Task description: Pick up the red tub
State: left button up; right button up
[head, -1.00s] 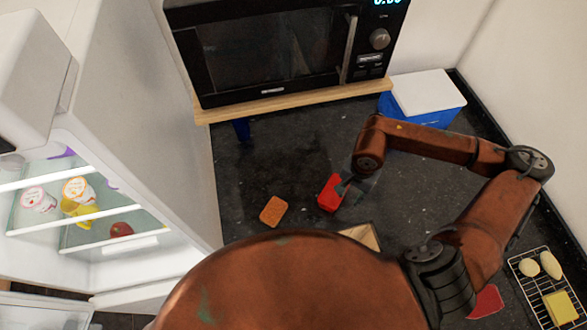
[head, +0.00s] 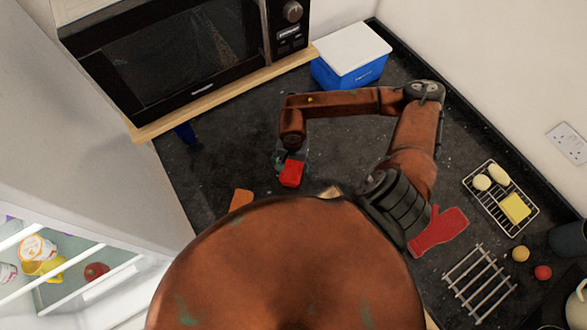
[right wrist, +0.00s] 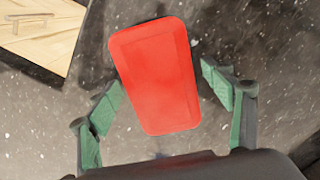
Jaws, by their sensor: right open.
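The red tub (head: 291,174) stands on the dark granite counter, in front of the microwave. My right gripper (head: 285,160) is at the tub, its arm reaching in from the right. In the right wrist view the red tub (right wrist: 157,76) shows as a red block lying lengthwise between the fingers. My right gripper (right wrist: 170,95) is open there, with one green finger on each side of the tub. A gap shows on the right side; the left finger is close to the tub's edge. My left gripper is not in view.
A black microwave (head: 180,50) stands on a wooden shelf (head: 223,92) behind. A blue box with a white lid (head: 350,55) is at the back. An orange-brown block (head: 241,199) lies left of the tub. A red mitt (head: 438,230) and wire rack (head: 500,199) are at right.

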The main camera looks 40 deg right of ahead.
jog(key=shift+w, duration=0.1)
jog(key=shift+c, duration=0.5)
jog(key=c, duration=1.4)
